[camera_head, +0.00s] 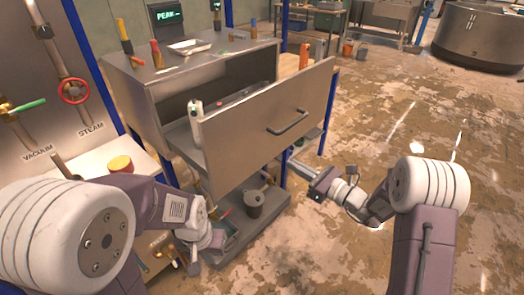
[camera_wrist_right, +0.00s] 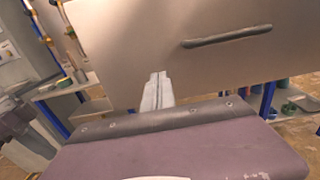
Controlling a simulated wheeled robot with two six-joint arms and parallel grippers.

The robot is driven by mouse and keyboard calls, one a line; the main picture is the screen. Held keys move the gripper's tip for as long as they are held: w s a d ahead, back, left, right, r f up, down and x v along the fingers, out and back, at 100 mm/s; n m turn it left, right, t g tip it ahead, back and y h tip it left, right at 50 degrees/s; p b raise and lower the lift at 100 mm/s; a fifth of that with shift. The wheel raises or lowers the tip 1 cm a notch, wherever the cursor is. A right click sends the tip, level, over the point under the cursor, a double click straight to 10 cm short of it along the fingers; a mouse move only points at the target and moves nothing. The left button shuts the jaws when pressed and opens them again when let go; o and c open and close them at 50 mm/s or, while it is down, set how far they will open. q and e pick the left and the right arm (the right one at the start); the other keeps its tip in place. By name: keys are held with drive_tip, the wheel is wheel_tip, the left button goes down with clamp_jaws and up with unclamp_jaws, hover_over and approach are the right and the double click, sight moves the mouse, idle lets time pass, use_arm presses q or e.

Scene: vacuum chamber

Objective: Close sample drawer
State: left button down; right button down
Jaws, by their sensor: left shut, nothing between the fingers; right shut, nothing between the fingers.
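The sample drawer's grey metal front (camera_head: 245,125) stands pulled out from the metal cabinet (camera_head: 135,90), with its inside showing between them. A bar handle (camera_head: 288,122) is on the front; it also shows in the right wrist view (camera_wrist_right: 228,37). My right gripper (camera_head: 294,166) is shut and empty, just below the front's lower edge in the head view. In the right wrist view its fingertips (camera_wrist_right: 157,76) overlap the lower part of the front; contact cannot be told. My left gripper (camera_head: 192,262) is shut and empty, low at the left, below the drawer.
A white bottle-like item (camera_head: 195,118) stands at the drawer's left corner. Tools and a white tray (camera_head: 188,47) are on the cabinet top. A dark cup (camera_head: 254,204) stands on the low shelf below. Blue posts (camera_head: 331,115) flank the cabinet. The floor at right is open.

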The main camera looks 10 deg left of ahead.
sight(255, 143)
use_arm(q)
drive_tip(key=shift+w+r, duration=0.1)
drive_tip(key=shift+r, duration=0.15)
use_arm(e)
drive_tip(key=x, duration=1.4)
drive_tip(key=shift+f, duration=0.1)
use_arm(q)
drive_tip(key=shift+f, duration=0.1)
use_arm(e)
drive_tip(key=shift+w, duration=0.1)
